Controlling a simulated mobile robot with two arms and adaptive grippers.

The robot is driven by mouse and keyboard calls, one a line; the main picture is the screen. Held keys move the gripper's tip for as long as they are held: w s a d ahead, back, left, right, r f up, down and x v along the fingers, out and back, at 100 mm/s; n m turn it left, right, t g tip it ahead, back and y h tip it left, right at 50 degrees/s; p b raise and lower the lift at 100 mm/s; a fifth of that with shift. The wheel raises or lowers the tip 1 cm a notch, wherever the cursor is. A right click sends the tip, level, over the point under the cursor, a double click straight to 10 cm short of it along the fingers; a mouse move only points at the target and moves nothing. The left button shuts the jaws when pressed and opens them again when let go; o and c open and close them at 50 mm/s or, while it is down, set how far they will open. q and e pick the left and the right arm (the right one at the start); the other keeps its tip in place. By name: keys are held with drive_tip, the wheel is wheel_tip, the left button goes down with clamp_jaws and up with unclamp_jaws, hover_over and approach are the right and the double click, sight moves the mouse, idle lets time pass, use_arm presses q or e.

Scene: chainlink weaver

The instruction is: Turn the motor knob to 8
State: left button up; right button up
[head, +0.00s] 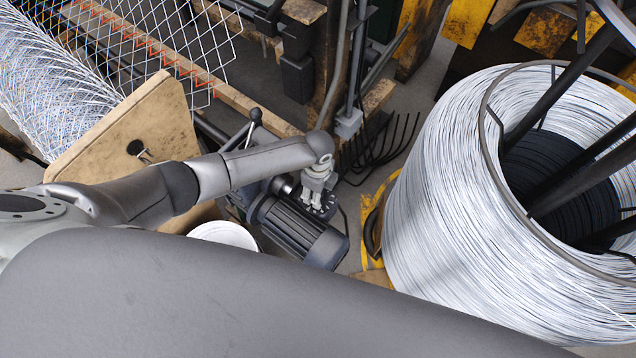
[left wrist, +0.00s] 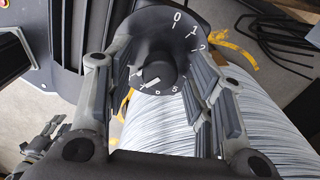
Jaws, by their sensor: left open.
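The motor (head: 300,232) is a dark finned cylinder near the middle of the head view. The left gripper (head: 316,203) is over its top end, and its arm comes in from the left. In the left wrist view, the black knob (left wrist: 160,73) sits on a dark round dial (left wrist: 156,24) with white numbers, including 0, 1, 2, 5 and 6. The open fingers stand on either side of the knob, with visible gaps. A white mark shows on the knob's lower left; its exact reading is unclear. The fingers cover parts of the dial.
A large coil of silvery wire (head: 440,200) stands to the right of the motor. A wooden board (head: 125,140) and a roll of chainlink mesh (head: 45,85) are at the left. A white round thing (head: 222,234) lies beside the motor. A black rake-like rack (head: 375,145) stands behind.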

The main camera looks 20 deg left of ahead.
use_arm(q)
wheel_tip(320, 180, up, 12)
idle(0.4)
drive_tip(key=shift+f, duration=0.15)
